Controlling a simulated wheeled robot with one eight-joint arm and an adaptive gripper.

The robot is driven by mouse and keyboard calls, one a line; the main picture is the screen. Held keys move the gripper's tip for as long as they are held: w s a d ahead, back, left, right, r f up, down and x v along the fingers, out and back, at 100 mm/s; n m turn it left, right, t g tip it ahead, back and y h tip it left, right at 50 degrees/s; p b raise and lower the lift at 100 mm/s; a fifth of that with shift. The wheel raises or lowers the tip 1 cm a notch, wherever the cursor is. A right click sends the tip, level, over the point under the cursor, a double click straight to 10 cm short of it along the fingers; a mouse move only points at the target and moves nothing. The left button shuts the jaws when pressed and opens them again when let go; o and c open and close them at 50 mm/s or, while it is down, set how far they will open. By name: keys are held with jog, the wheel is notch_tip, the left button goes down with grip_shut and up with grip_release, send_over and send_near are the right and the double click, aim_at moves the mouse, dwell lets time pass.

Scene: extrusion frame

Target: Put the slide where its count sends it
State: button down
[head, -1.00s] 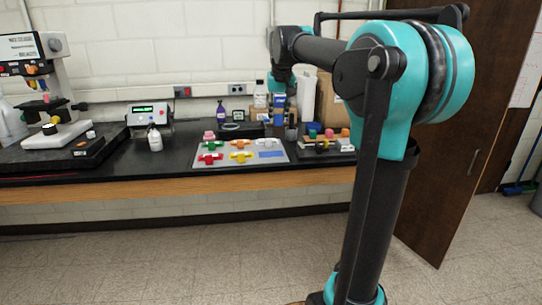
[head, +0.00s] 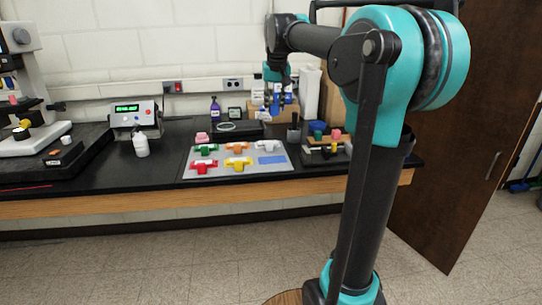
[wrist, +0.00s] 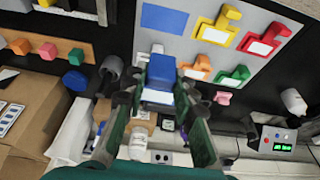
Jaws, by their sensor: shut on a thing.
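My gripper (wrist: 160,98) is shut on a blue piece with a white label (wrist: 160,72), held between its fingers in the wrist view. In the head view my gripper (head: 275,88) hangs over the back of the bench, and the held piece is hard to make out. The grey mat (head: 222,155) lies on the bench in front of it. A flat blue patch (head: 271,160) on the mat is bare, also in the wrist view (wrist: 164,18). Red (head: 203,167), yellow (head: 237,162), green (head: 205,149) and orange (head: 237,147) labelled pieces lie on the mat.
A box with a green display (head: 135,112) and a white bottle (head: 141,144) stand left of the mat. A microscope (head: 20,95) is at the far left. A rack with coloured knobs (head: 325,148) is right of the mat. A cardboard box (wrist: 35,105) shows in the wrist view.

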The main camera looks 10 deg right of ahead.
notch_tip(320, 180, down, 20)
jog(key=shift+r, duration=0.15)
dwell(0.3)
jog(key=c, duration=1.2)
grip_release()
jog(key=v, duration=1.2)
jog(key=s+d+f, duration=0.1)
jog(key=s+f, duration=0.7)
jog(key=s+d+f, duration=0.1)
jog(key=s+f, duration=0.8)
jog(key=s+d+f, duration=0.2)
jog(key=s+f, duration=0.6)
jog(key=s, duration=0.1)
jog(key=shift+s+f, duration=0.2)
